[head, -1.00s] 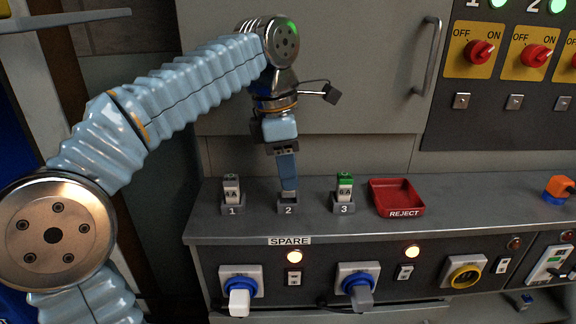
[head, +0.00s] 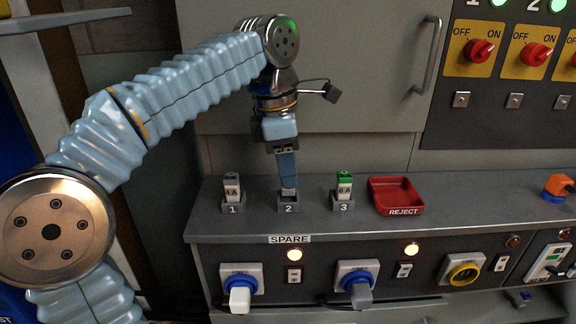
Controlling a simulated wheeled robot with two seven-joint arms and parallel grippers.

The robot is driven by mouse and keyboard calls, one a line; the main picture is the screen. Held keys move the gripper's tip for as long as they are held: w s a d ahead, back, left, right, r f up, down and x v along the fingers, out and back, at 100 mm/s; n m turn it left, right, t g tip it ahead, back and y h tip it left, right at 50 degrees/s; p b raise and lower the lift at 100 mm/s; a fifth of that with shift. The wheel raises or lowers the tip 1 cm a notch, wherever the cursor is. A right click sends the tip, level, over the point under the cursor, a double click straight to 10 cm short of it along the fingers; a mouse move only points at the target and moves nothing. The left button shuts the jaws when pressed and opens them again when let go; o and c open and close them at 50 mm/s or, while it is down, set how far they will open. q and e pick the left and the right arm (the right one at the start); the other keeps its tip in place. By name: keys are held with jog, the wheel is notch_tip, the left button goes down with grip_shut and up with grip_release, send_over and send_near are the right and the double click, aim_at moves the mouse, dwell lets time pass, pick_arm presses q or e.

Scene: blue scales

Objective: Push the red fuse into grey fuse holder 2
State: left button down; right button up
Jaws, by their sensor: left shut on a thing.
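Grey fuse holder 2 (head: 288,206) stands on the ledge between holder 1 (head: 232,208) and holder 3 (head: 343,206). My left gripper (head: 288,186) points down, with its blue fingers directly over holder 2 and their tips at its top. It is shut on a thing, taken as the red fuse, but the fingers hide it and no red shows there. I cannot tell whether the fuse is inside the holder. My right gripper is not in view.
A 4A fuse (head: 231,187) is in holder 1 and a green-topped 6A fuse (head: 345,184) is in holder 3, both close beside my gripper. An empty red reject tray (head: 396,196) lies right of holder 3.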

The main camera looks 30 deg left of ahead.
pick_arm(q)
jog(key=shift+p, duration=0.45)
dwell(0.6)
jog(key=shift+d+f+b, duration=0.1)
jog(key=shift+f+b, duration=0.55)
jog(key=shift+f, duration=0.2)
jog(key=shift+r, duration=0.1)
jog(key=shift+r+p, duration=0.5)
jog(key=shift+p, duration=0.25)
jog(key=shift+p, duration=0.6)
dwell(1.2)
jog(key=shift+f+b, duration=0.65)
jog(key=shift+f, duration=0.35)
jog(key=c, duration=0.8)
grip_release()
jog(key=shift+o, duration=0.2)
